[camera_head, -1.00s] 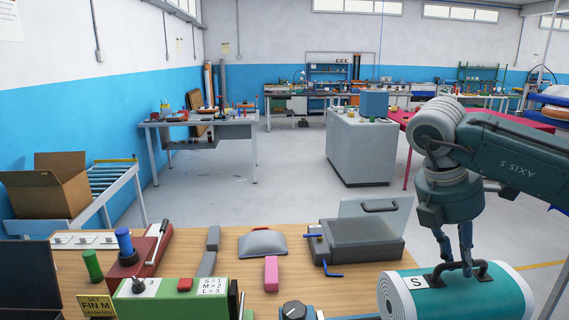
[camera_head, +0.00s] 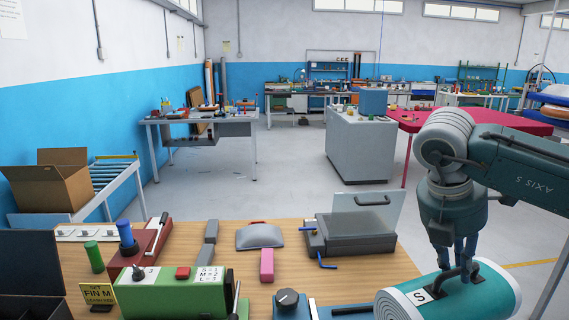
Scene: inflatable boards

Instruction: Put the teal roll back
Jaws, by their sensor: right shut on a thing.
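The teal roll (camera_head: 440,298) lies at the lower right in the head view, its white spiral end facing left. It has a black handle on top and a white label marked S. My right gripper (camera_head: 467,270) points down and is shut on the roll's handle. The roll's lower part is cut off by the frame's bottom edge, so I cannot tell what is under it. My left gripper is not in view.
The wooden workbench (camera_head: 385,273) holds a grey case (camera_head: 350,236) with its lid up, a pink block (camera_head: 267,264), a green box (camera_head: 165,297) and a red device (camera_head: 140,250). A cardboard box (camera_head: 50,182) stands at the left. Bare wood shows beside the roll.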

